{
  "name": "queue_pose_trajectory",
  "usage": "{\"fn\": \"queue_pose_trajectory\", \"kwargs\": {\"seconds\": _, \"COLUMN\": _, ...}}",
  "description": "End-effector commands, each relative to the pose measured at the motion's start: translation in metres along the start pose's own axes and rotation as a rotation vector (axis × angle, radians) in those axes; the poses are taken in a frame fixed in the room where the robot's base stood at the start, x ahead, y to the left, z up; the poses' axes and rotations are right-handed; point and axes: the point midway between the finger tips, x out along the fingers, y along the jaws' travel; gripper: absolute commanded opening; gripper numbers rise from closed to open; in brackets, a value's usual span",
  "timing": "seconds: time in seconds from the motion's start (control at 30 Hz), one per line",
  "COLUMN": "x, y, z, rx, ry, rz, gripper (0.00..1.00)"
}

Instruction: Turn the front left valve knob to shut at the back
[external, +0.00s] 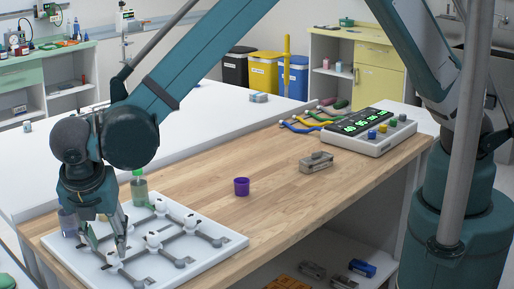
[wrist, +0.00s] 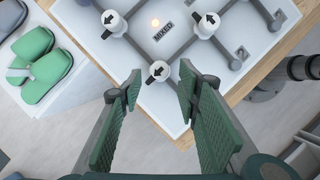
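A white valve board (external: 215,240) with grey pipes and several white valve knobs lies on the wooden table's left end. My gripper (external: 106,240) points down over its near-left part, close to a white knob (external: 112,262). In the wrist view my gripper (wrist: 158,82) is open. A white knob (wrist: 159,71) with a black arrow shows in the gap between its fingertips; contact is not visible. Two more knobs, one at upper left (wrist: 113,22) and one at upper right (wrist: 207,24), also carry arrows.
A purple cup (external: 241,187), a grey block (external: 316,162) and a display console (external: 375,133) stand to the right. Clear wood lies between.

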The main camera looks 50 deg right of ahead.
Motion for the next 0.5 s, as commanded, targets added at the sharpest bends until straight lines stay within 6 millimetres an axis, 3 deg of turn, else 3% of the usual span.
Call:
{"fn": "queue_pose_trajectory", "kwargs": {"seconds": 0.2, "x": 0.027, "y": 0.001, "z": 0.0, "rx": 0.002, "ry": 0.0, "rz": 0.0, "gripper": 0.33}}
{"fn": "queue_pose_trajectory", "kwargs": {"seconds": 0.5, "x": 0.043, "y": 0.0, "z": 0.0, "rx": 0.001, "ry": 0.0, "rz": 0.0, "gripper": 0.33}}
